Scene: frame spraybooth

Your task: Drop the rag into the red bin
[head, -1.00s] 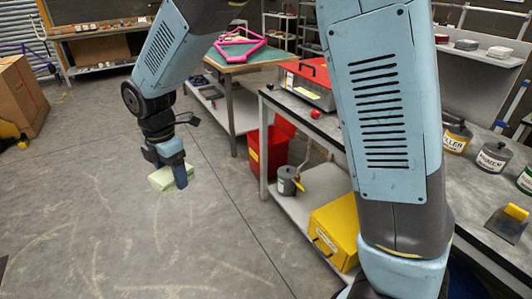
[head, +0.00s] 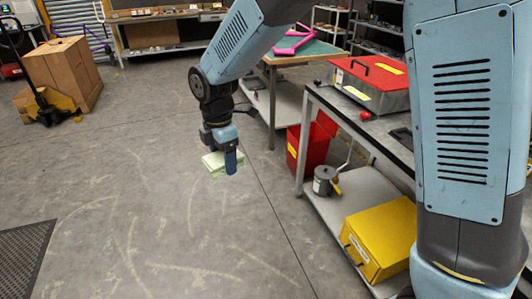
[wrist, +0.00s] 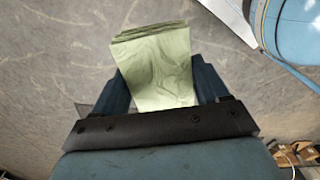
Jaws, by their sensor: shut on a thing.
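The rag (head: 213,162) is a folded pale green cloth. My gripper (head: 222,165) is shut on it and holds it above the concrete floor, left of the red bin in the head view. In the wrist view the rag (wrist: 155,65) sits between the two blue fingers of my gripper (wrist: 163,88) and sticks out beyond them. The red bin (head: 312,148) stands on the floor beside the grey workbench, with a yellow label on its side and its red lid raised. The bottom of its inside is hidden. The rag is apart from the bin.
The workbench (head: 352,130) has a lower shelf with a yellow case (head: 380,240) and a grey can (head: 324,180). A red-lidded box (head: 370,85) is on top. A pallet truck (head: 45,108) with cartons stands at the far left. The floor between is clear.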

